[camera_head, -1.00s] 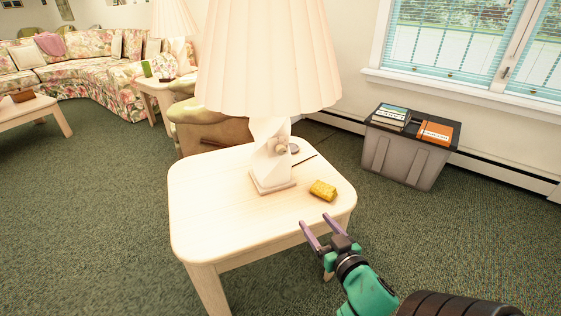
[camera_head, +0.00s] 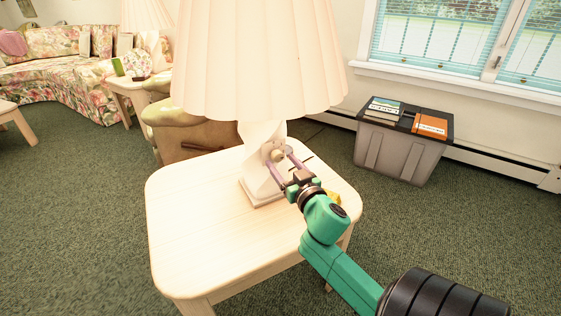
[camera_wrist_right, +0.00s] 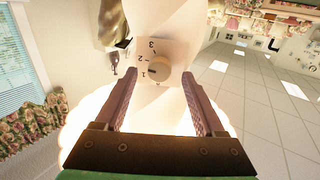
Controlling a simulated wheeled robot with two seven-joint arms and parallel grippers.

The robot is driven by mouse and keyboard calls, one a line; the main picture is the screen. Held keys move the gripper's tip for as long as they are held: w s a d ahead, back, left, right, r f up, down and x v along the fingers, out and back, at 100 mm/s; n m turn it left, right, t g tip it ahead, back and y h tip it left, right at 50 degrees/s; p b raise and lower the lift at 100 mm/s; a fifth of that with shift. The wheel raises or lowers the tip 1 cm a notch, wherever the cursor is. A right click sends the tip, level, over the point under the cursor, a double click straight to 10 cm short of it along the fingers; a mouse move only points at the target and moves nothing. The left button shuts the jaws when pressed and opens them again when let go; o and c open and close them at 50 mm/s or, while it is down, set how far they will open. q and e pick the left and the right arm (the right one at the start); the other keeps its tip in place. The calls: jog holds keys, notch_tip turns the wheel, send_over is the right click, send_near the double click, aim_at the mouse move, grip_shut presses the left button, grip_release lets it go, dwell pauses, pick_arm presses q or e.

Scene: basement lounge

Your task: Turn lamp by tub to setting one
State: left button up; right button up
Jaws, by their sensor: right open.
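The lamp (camera_head: 258,60) with a pleated cream shade stands on a pale wooden side table (camera_head: 190,240). Its white twisted base has a round knob (camera_head: 278,155) on the front. In the right wrist view the knob (camera_wrist_right: 161,72) sits on a plate marked 1, 2, 3 and one unclear mark. A dark mark on the knob is on the side of the 1. My right gripper (camera_head: 278,157) is open, its fingers on either side of the knob. In the right wrist view I see gaps between both fingers and the knob. My left gripper is not in view.
A yellow sponge-like block (camera_head: 334,198) on the table is partly hidden behind my right arm. A grey bin (camera_head: 395,152) with books on its lid (camera_head: 430,124) stands by the window. An armchair (camera_head: 190,130) is behind the table. The table's front left is clear.

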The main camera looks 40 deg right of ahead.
jog(key=shift+x, duration=1)
grip_shut()
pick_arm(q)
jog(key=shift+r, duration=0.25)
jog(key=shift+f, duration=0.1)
pick_arm(e)
jog(key=shift+n, duration=0.4)
jog(key=shift+n+p, duration=0.4)
jog(key=shift+n, duration=0.1)
jog(key=n+p, duration=0.1)
jog(key=n, duration=0.2)
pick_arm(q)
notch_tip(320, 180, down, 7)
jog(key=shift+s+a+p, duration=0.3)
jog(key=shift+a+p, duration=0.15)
pick_arm(e)
jog(key=n, duration=0.5)
jog(key=shift+f, duration=0.1)
